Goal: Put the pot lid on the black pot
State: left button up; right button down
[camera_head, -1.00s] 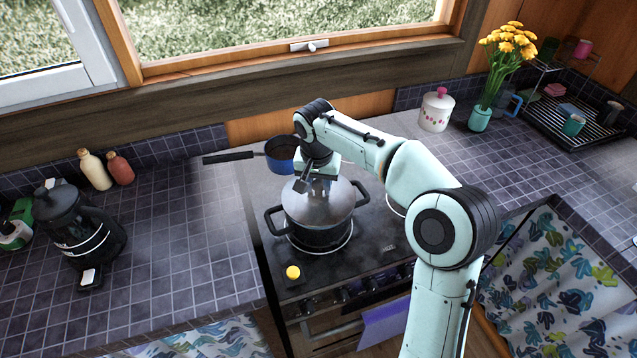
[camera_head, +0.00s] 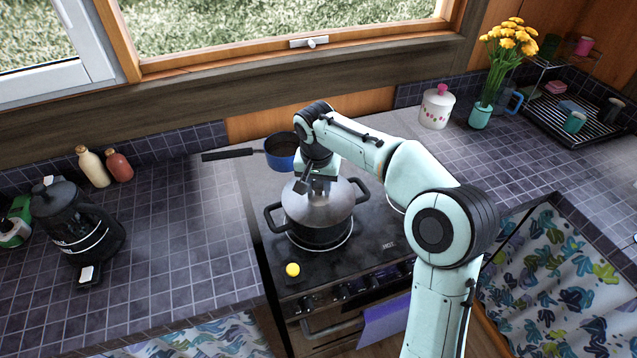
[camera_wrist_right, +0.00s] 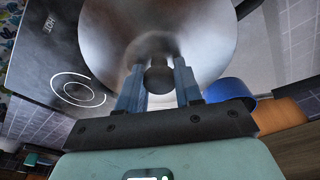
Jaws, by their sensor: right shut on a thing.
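The black pot (camera_head: 318,234) stands on the stove's front burner, a handle on each side. The silver pot lid (camera_head: 330,208) lies over the pot's mouth and looks level; whether its rim is fully seated I cannot tell. My right gripper (camera_head: 318,186) is above the lid, pointing down. In the right wrist view, the gripper (camera_wrist_right: 159,85) is shut on the lid's dark knob (camera_wrist_right: 158,76), with the lid (camera_wrist_right: 205,35) filling the space beyond. My left gripper is not in view.
A blue pan (camera_head: 283,161) with a black handle sits behind the pot. A yellow timer-like object (camera_head: 292,270) lies on the stove's front left. A white canister (camera_head: 436,108) stands at back right.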

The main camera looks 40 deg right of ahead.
jog(key=c, duration=0.7)
grip_release()
jog(key=shift+o, duration=0.2)
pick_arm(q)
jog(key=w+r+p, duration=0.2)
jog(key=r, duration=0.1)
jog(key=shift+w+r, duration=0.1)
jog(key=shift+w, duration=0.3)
pick_arm(e)
notch_tip(320, 180, up, 13)
jog(key=s+a, duration=0.1)
jog(key=shift+s+a+r, duration=0.15)
jog(key=shift+a, duration=0.1)
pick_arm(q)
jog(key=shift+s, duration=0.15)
pick_arm(e)
jog(key=shift+s, duration=0.1)
